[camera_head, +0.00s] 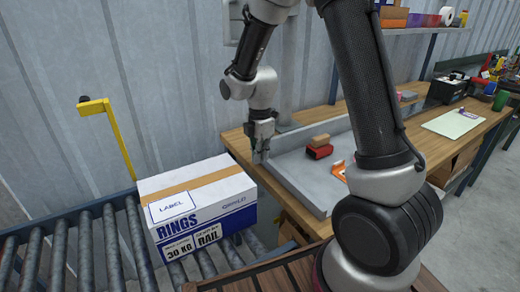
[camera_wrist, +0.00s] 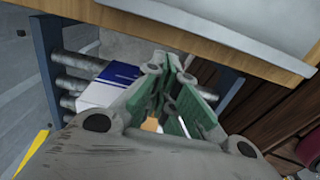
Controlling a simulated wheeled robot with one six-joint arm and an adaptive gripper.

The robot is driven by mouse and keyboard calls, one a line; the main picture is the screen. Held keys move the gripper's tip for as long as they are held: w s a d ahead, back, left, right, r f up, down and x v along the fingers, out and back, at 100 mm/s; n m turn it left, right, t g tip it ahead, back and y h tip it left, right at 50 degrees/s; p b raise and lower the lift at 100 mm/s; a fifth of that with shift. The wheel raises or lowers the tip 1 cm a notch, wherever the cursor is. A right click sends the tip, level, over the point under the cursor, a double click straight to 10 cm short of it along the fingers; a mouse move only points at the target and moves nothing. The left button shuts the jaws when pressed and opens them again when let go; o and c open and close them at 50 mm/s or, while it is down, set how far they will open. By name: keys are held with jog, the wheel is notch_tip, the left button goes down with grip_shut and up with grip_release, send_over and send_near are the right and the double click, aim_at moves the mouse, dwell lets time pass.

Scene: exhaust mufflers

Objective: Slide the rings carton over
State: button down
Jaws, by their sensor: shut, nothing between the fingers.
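The rings carton (camera_head: 205,210) is a white and blue box with a tan tape strip and a white label on top. It rests on the roller conveyor (camera_head: 115,250), close to the left end of the workbench. In the wrist view part of the carton (camera_wrist: 107,85) shows left of the fingers, and the rest is hidden behind my gripper. My gripper (camera_head: 260,158) points down above the tray edge at the bench's left end, to the right of the carton and apart from it. Its fingers (camera_wrist: 172,75) are shut and hold nothing.
A grey tray (camera_head: 287,182) on the wooden workbench (camera_head: 237,142) holds a red and brown block (camera_head: 320,147) and an orange piece (camera_head: 339,170). A yellow post (camera_head: 120,140) stands behind the conveyor. Bare rollers lie left of the carton.

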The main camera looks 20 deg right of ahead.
jog(key=a+f, duration=0.4)
jog(key=f, duration=0.1)
jog(key=shift+s, duration=0.4)
jog(key=shift+f, duration=0.1)
jog(key=s+a, duration=0.3)
jog(key=a, duration=1.3)
jog(key=s+a, duration=0.3)
jog(key=a, duration=1.3)
jog(key=s+a, duration=0.3)
jog(key=a, duration=1.2)
jog(key=shift+s+a, duration=0.25)
jog(key=shift+a, duration=0.15)
jog(key=shift+d, duration=0.1)
